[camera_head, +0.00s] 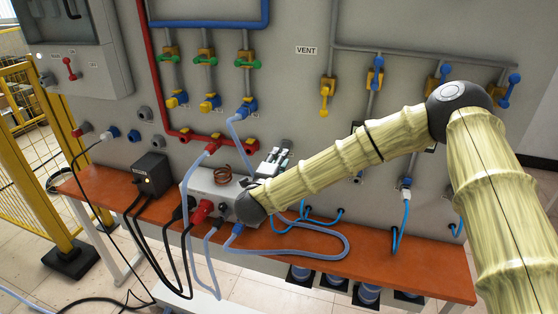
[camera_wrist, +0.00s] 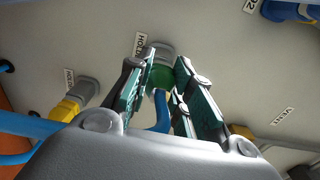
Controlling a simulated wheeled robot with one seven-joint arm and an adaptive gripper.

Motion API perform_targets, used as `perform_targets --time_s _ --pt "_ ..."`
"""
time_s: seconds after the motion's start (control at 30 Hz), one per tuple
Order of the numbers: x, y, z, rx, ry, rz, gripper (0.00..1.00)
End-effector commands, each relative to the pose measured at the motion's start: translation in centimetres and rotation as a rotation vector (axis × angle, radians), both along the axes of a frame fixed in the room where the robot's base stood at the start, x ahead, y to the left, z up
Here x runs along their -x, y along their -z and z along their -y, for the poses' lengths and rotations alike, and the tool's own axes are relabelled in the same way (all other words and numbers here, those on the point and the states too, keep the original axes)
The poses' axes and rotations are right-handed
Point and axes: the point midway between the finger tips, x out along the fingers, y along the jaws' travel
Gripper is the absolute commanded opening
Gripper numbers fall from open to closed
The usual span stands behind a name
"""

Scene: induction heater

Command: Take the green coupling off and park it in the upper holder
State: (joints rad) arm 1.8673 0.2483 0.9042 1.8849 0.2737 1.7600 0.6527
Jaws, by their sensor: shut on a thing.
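The green coupling (camera_wrist: 161,78) shows in the wrist view between the fingers of my gripper (camera_wrist: 172,92), which is shut on it. A blue hose (camera_wrist: 162,118) runs from the coupling toward my wrist. The coupling's far end meets a round grey holder (camera_wrist: 161,50) on the wall, beside a label starting "HOLD". I cannot tell whether it is fully seated. A second grey holder (camera_wrist: 88,88) carries a yellow coupling (camera_wrist: 64,111). In the head view my gripper (camera_head: 279,155) is at the wall behind the heater box; the green coupling is hidden there.
The white heater box (camera_head: 200,180) with a copper coil (camera_head: 222,174) stands on the orange bench (camera_head: 330,258). Blue hoses (camera_head: 325,240) loop around it. A black box (camera_head: 152,175) stands left. Valves and pipes line the wall above; a yellow fence (camera_head: 35,160) is at far left.

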Motion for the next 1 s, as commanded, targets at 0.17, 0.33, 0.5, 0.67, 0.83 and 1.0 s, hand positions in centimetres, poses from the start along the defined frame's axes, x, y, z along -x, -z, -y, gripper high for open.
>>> perform_targets --time_s 0.17,0.33,0.5,0.67,0.83,1.0 --pt "-0.21 0.0 0.08 0.0 0.0 0.0 0.0" --pt "-0.39 0.0 0.14 0.0 0.0 0.0 0.0" --pt "-0.58 -0.01 0.2 0.0 0.001 0.001 0.0" --pt "-0.75 -0.01 0.25 0.0 0.001 0.001 0.0" --pt "-0.94 -0.02 0.32 0.0 0.001 0.001 0.0" --pt "-1.01 -0.04 0.35 0.0 0.001 0.001 0.4"
